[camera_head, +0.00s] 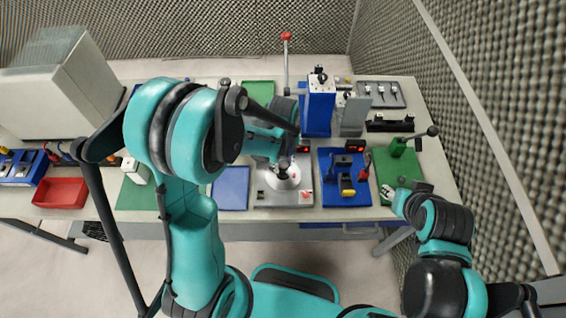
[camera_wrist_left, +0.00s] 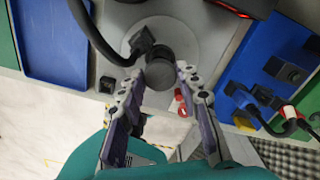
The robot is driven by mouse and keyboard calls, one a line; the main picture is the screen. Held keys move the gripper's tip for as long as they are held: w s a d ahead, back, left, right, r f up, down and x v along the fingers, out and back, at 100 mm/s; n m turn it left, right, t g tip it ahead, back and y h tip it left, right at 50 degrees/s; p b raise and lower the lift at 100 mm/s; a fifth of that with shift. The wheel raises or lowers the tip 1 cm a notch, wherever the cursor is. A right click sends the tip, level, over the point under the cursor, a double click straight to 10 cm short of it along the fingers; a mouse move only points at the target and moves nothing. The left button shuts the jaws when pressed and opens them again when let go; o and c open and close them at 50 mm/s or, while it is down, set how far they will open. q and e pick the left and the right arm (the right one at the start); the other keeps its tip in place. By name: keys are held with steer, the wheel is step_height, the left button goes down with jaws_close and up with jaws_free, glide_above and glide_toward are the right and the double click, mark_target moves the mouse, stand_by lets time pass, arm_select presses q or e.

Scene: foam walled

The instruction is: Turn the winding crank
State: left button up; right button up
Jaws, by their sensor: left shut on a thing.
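In the left wrist view, the winding crank's dark round knob (camera_wrist_left: 157,71) sits between the two fingers of my left gripper (camera_wrist_left: 160,74). A dark crank arm runs from it to the upper left over a round grey disc. My left gripper is shut on this knob. In the head view the disc (camera_head: 286,178) stands on a grey base plate (camera_head: 301,198); my left arm and gripper (camera_head: 281,166) come over it and hide most of the crank. My right gripper (camera_head: 392,191) is low over the green mat at the right, away from the crank; its opening is unclear.
A blue plate (camera_head: 230,189) lies left of the crank station. A blue board (camera_head: 347,197) with black, yellow and red fittings lies to its right. A tall blue block (camera_head: 318,106) and a red-topped lever (camera_head: 286,37) stand behind.

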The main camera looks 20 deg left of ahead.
arm_select(q)
steer(key=shift+n+b, duration=1)
steer(key=shift+n, duration=2.1)
steer(key=shift+n+b, duration=0.75)
steer(key=shift+n, duration=2.65)
steer(key=shift+n+b, duration=0.5)
steer(key=shift+n, duration=2.8)
steer(key=shift+n+b, duration=0.35)
steer(key=shift+n, duration=6.85)
steer(key=shift+n+b, duration=0.4)
steer(key=shift+n, duration=10)
